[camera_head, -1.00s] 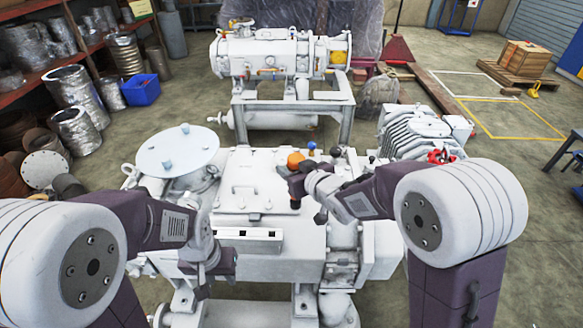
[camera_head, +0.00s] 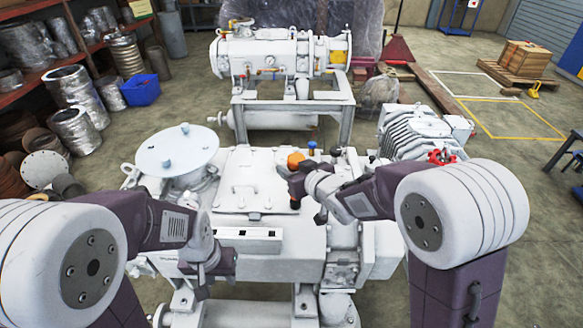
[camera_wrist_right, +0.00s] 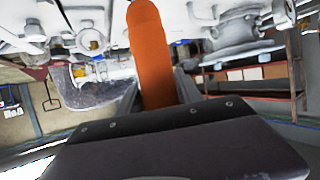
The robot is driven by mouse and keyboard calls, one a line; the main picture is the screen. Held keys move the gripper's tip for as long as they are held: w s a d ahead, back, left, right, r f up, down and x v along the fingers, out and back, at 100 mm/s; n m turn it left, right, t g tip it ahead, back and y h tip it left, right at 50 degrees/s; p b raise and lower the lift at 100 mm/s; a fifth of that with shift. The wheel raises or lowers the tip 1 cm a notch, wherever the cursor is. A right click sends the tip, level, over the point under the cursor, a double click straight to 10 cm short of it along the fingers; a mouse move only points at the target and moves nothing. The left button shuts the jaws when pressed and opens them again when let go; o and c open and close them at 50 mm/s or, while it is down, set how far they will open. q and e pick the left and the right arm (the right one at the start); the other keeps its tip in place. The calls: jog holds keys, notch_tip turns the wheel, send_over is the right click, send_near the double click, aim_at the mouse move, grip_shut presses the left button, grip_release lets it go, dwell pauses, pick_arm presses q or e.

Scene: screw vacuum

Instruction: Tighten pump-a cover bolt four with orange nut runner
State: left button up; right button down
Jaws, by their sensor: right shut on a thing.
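My right gripper (camera_head: 297,181) is shut on the orange nut runner (camera_head: 296,159). It holds the runner above the right side of the flat rectangular cover (camera_head: 247,190) on the white pump in front of me. In the right wrist view the runner's orange body (camera_wrist_right: 151,52) stands between the fingers. The runner's lower end and any bolt under it are hard to make out, so I cannot tell whether they touch. A round lid (camera_head: 177,152) with pale blue bolts sits left of the cover. My left gripper (camera_head: 210,262) hangs at the pump's front; its jaws are unclear.
A blue-topped tool (camera_head: 312,147) and dark-topped ones stand behind my right gripper. A white slotted block (camera_head: 247,238) lies at the pump's front. A ribbed white unit with a red valve wheel (camera_head: 441,157) is to the right. A second pump (camera_head: 280,55) stands behind.

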jog(key=shift+f+b, duration=0.35)
jog(key=shift+f, duration=0.05)
jog(key=shift+r, duration=0.15)
jog(key=c, duration=1.8)
grip_release()
grip_shut()
